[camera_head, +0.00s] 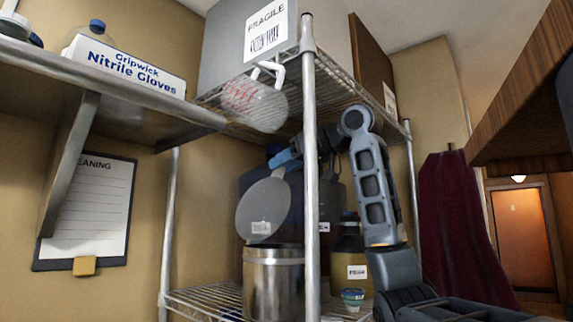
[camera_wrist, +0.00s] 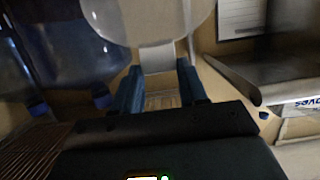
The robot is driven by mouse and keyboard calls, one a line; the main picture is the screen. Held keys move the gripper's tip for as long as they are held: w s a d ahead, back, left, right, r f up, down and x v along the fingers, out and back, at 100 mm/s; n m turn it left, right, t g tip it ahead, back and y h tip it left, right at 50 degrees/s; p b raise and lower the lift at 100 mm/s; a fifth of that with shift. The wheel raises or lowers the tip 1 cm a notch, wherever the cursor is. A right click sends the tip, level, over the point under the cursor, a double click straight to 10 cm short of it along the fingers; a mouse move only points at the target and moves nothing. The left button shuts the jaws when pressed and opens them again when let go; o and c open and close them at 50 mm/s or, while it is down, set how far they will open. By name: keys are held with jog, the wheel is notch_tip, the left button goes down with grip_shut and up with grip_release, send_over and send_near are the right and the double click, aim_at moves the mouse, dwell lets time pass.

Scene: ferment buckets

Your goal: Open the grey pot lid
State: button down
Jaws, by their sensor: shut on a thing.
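The grey pot (camera_head: 273,287) stands on the wire shelf, a metal cylinder with its top partly behind the lid's lower edge. The round grey lid (camera_head: 262,207) is raised and steeply tilted above the pot, with a small label near its lower edge. Whether the lid touches the rim I cannot tell. My gripper (camera_head: 284,160) is at the lid's upper edge, shut on its tab. In the wrist view, the blue fingers (camera_wrist: 161,92) flank the pale tab (camera_wrist: 156,58) of the lid (camera_wrist: 135,20). The pot's inside is hidden.
A shelf post (camera_head: 310,180) stands in front, just right of the pot. A dark bottle (camera_head: 347,262) and a small tub (camera_head: 352,298) stand right of the pot.

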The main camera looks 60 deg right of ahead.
jog(key=c, duration=0.6)
grip_release()
jog(key=b+v, duration=0.2)
jog(key=v, duration=0.6)
